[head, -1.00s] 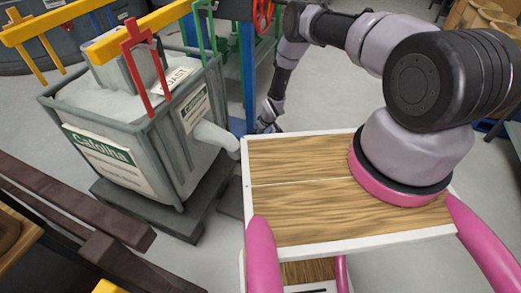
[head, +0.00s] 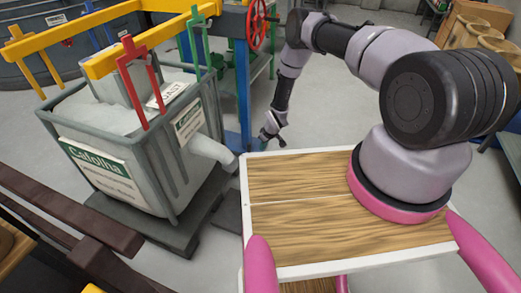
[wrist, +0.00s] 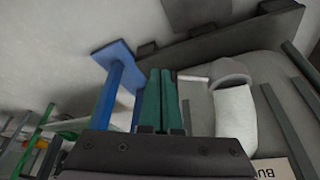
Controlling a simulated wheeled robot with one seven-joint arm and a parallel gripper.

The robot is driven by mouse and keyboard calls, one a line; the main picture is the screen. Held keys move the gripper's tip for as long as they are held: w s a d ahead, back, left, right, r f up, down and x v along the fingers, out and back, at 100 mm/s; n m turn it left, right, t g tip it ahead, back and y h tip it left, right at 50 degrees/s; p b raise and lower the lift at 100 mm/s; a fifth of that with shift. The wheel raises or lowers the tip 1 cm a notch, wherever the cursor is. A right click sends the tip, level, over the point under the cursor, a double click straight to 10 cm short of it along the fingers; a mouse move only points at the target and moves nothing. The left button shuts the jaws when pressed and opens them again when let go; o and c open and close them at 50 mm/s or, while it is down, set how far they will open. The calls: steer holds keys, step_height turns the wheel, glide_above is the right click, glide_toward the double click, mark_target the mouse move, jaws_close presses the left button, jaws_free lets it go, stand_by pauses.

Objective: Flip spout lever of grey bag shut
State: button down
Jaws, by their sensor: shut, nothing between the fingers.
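The grey bag (head: 115,140) stands in a grey frame at left in the head view, with labels on its sides. Its pale spout (head: 213,150) sticks out from the lower right side toward my tray. In the wrist view the spout (wrist: 235,112) has a grey ring at its end. A thin pale bar (wrist: 194,79), perhaps the lever, points from near the ring toward my fingers. My gripper (head: 268,138) is right of the spout in the head view. In the wrist view its green fingers (wrist: 160,98) are together, empty, left of the bar. Contact with the bar cannot be told.
A blue post (head: 242,75) with a foot plate (wrist: 118,52) stands close to my gripper. Red (head: 140,85) and green (head: 193,45) hooks hang from a yellow bar (head: 140,52) above the bag. A red handwheel (head: 262,22) is behind. Floor right of the post is open.

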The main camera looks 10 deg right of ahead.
steer(key=v, duration=0.7)
steer(key=shift+w+d, duration=0.25)
steer(key=shift+d, duration=0.15)
steer(key=w+d+r+m+t+h, duration=0.1)
steer(key=w+d+r+m, duration=0.15)
steer(key=r, duration=1.45)
steer(key=w+d+r+m, duration=0.1)
steer(key=w+d+r, duration=0.25)
steer(key=r, duration=1.25)
steer(key=s+d+r+m, duration=0.1)
steer(key=s+r, duration=0.1)
steer(key=r, duration=0.5)
steer(key=s+d+r+m, duration=0.1)
steer(key=s+r, duration=0.1)
steer(key=r, duration=0.5)
steer(key=s+d+r+m+t, duration=0.2)
steer(key=s+d+r, duration=0.1)
steer(key=s+r, duration=1.2)
steer(key=s+r+m, duration=0.1)
steer(key=s+r, duration=0.3)
steer(key=s, duration=0.5)
steer(key=s+r+m, duration=0.2)
steer(key=s+r, duration=0.2)
steer(key=s, duration=0.5)
steer(key=shift+s+d+t+y, duration=0.3)
steer(key=shift+s+d, duration=0.05)
steer(key=shift+d, duration=0.15)
